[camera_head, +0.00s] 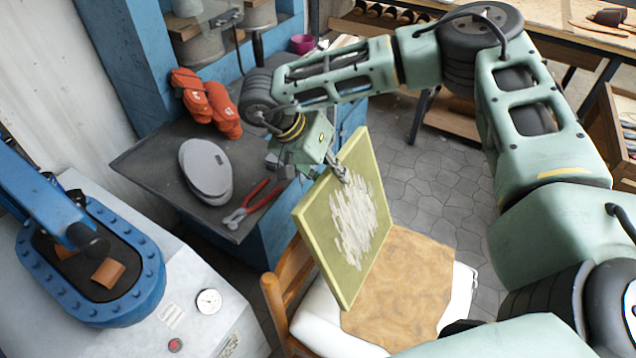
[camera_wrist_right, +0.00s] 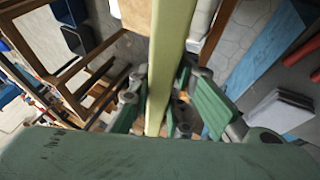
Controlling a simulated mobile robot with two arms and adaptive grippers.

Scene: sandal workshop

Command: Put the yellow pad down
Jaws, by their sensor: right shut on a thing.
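The yellow pad (camera_head: 316,222) is a flat square board with a pale scuffed patch on its face. In the head view it hangs tilted, nearly on edge, in the air above a chair. My right gripper (camera_head: 340,172) is shut on its upper edge. In the right wrist view the pad (camera_wrist_right: 171,60) runs as a narrow strip between the two fingers of the right gripper (camera_wrist_right: 158,112). The pad hides part of the chair behind it. My left gripper is not in view.
A wooden chair with a tan and white seat (camera_head: 395,290) is below the pad. A dark worktop (camera_head: 160,160) holds grey soles (camera_head: 206,168), red-handled pliers (camera_head: 248,205) and orange gloves (camera_head: 207,100). A blue press (camera_head: 150,275) stands at left. Open tiled floor (camera_head: 440,180) lies to the right.

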